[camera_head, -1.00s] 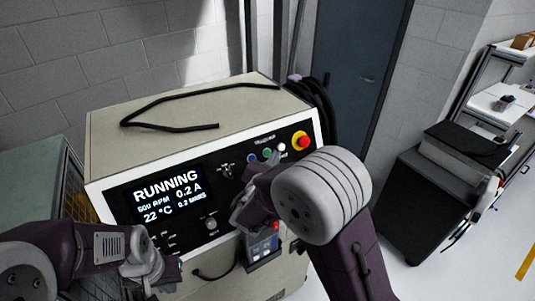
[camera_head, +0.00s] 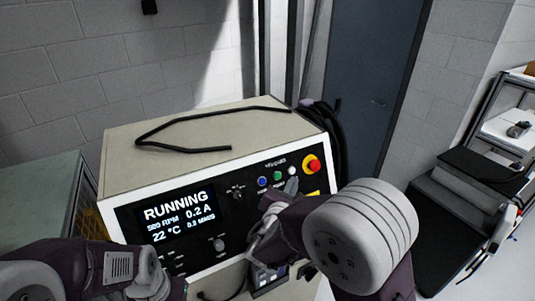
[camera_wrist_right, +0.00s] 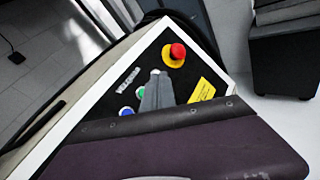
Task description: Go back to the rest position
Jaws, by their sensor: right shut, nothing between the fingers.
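The control cabinet (camera_head: 205,122) stands in front of me, its screen (camera_head: 180,216) reading RUNNING, 0.2 A and 22 °C. My right gripper (camera_head: 290,187) is in front of the upper right of the panel, by the row of coloured buttons. It is shut and empty. In the right wrist view its closed grey fingers (camera_wrist_right: 157,92) overlap the button row; I cannot tell whether they touch it. The red emergency stop (camera_head: 313,165) is right of them. My left gripper (camera_head: 150,278) is low at the left, its fingers cut off or hidden.
A black cable (camera_head: 185,147) lies on the cabinet top, and more black cable hangs at its right side. A dark bench-like unit (camera_head: 465,200) and a shelf rack (camera_head: 510,128) stand at the right. A wall and blue door (camera_head: 375,80) are behind.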

